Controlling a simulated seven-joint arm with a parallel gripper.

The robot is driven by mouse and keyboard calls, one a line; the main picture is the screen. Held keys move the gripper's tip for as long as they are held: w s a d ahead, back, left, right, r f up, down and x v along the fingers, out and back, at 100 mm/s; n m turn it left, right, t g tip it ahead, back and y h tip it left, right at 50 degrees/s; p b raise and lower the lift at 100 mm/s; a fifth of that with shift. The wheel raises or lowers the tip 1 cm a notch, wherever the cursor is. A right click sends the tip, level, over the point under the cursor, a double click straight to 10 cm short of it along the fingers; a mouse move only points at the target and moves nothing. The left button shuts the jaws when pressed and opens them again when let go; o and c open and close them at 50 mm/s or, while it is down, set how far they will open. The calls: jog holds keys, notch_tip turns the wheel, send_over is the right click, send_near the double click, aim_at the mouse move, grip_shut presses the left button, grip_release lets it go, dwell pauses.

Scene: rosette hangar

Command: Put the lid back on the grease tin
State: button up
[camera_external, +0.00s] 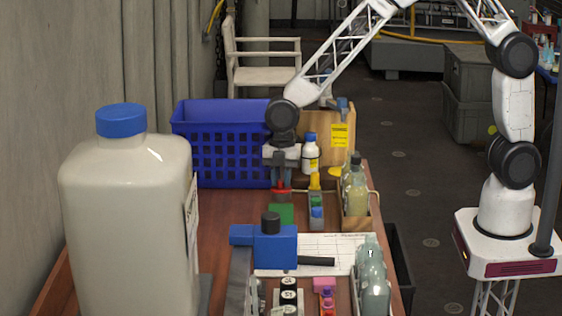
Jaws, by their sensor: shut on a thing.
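My gripper (281,183) points down over the far middle of the wooden table, just in front of the blue basket. A green thing (281,213) is just below and nearer the camera. It is too small for me to tell whether it is the grease tin, and no other tin is clear to me.
A blue basket (215,147) stands behind my gripper. A large jug with a blue cap (125,220) fills the left. A white bottle (310,155), small coloured items (316,208) and glass bottles (355,190) stand to the right. A blue vise (272,246) is in front.

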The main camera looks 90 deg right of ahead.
dwell(0.7)
jog(key=o, duration=1.4)
jog(key=shift+o, duration=0.2)
jog(key=shift+r, duration=0.2)
jog(key=shift+r, duration=3.3)
grip_shut()
